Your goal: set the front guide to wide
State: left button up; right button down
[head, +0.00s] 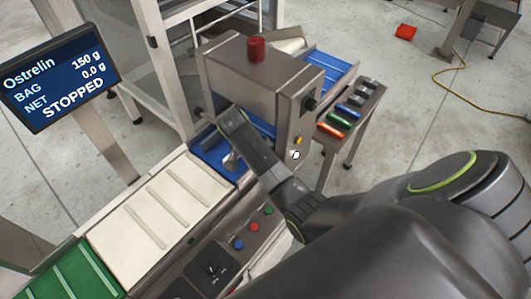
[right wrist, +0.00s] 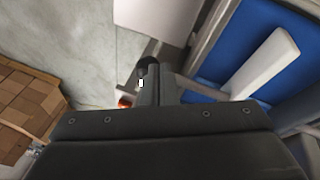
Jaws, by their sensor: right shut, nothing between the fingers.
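My right gripper (right wrist: 157,90) is shut and empty in the right wrist view. A black rounded knob or lever end (right wrist: 148,67) with a small white mark shows right at its fingertips; I cannot tell if they touch. A pale guide bar (right wrist: 258,66) lies over the blue belt (right wrist: 232,38), right of the fingers. In the head view my right arm reaches across to the blue belt (head: 207,146) before the metal housing (head: 250,82). A grey metal piece, perhaps the guide (head: 230,160), shows beside the gripper. The fingertips are hidden there. My left gripper is not in view.
A screen (head: 60,78) reads STOPPED. A white cleated belt (head: 150,212) leads to the blue one. Buttons and a black selector (head: 211,270) line the front panel. A red lamp (head: 256,50) tops the housing. A side stand (head: 345,120) holds coloured pieces.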

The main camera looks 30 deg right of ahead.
jog(key=w+a+r+m+g+h, duration=0.1)
jog(key=w+a+r+m, duration=0.2)
jog(key=w+r, duration=0.4)
jog(key=shift+w+a+r, duration=0.2)
jog(key=shift+r, duration=0.2)
jog(key=shift+f, duration=0.1)
jog(key=b+x, duration=0.1)
jog(key=x, duration=0.5)
jog(key=b+x, duration=0.1)
jog(key=x, duration=0.3)
jog(key=shift+s+d+r+b, duration=0.2)
jog(key=shift+d+r+b, duration=0.05)
jog(key=shift+b, duration=0.05)
jog(key=shift+s+d+f+p, duration=0.25)
jog(key=shift+s+f+p, duration=0.1)
jog(key=shift+s, duration=0.2)
jog(key=shift+s+d+f+p, duration=0.25)
jog(key=shift+s+d+p, duration=0.05)
jog(key=shift+s, duration=0.2)
jog(key=shift+s+d+f+p, duration=0.25)
jog(key=shift+s+p, duration=0.1)
jog(key=shift+s, duration=0.2)
